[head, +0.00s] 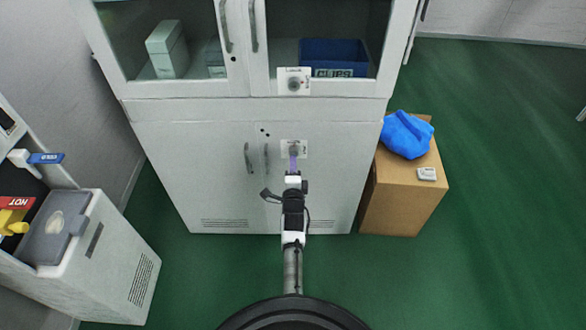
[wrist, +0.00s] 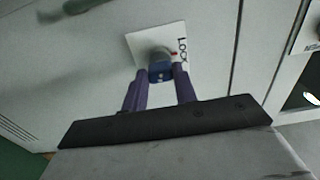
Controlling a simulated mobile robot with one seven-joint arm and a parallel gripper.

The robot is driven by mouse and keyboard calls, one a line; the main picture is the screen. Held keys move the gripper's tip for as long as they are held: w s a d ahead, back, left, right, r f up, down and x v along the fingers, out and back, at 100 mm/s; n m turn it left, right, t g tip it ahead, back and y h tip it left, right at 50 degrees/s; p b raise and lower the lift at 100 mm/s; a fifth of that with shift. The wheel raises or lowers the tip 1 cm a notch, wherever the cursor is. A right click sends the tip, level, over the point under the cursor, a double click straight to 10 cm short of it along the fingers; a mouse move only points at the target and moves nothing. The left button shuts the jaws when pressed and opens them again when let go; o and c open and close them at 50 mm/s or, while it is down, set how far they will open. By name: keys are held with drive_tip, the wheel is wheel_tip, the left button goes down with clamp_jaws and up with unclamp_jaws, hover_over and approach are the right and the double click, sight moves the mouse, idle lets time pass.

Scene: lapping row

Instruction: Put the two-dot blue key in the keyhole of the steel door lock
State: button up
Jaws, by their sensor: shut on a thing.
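The steel door lock (head: 300,147) is a white plate with a round grey barrel on the lower doors of a pale cabinet. Two dark dots mark the door just above it. In the wrist view the lock plate (wrist: 175,36) reads "Lock", with a small red mark beside the barrel. My gripper (head: 293,165) has purple fingers and is right in front of the lock. In the wrist view my gripper (wrist: 160,88) is shut on the blue key (wrist: 160,73), whose head shows small pale dots. The key lines up with the barrel; I cannot tell how deep its hidden tip is.
An upper lock (head: 293,82) sits on the glass doors above. A door handle (head: 248,157) is left of my gripper. A cardboard box (head: 400,200) with a blue bag (head: 407,134) stands right. A grey-white machine (head: 95,250) stands left. Green floor is clear at right.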

drive_tip(key=shift+w+p, duration=0.35)
drive_tip(key=shift+w, duration=0.2)
drive_tip(key=o, duration=1)
drive_tip(key=shift+s, duration=0.1)
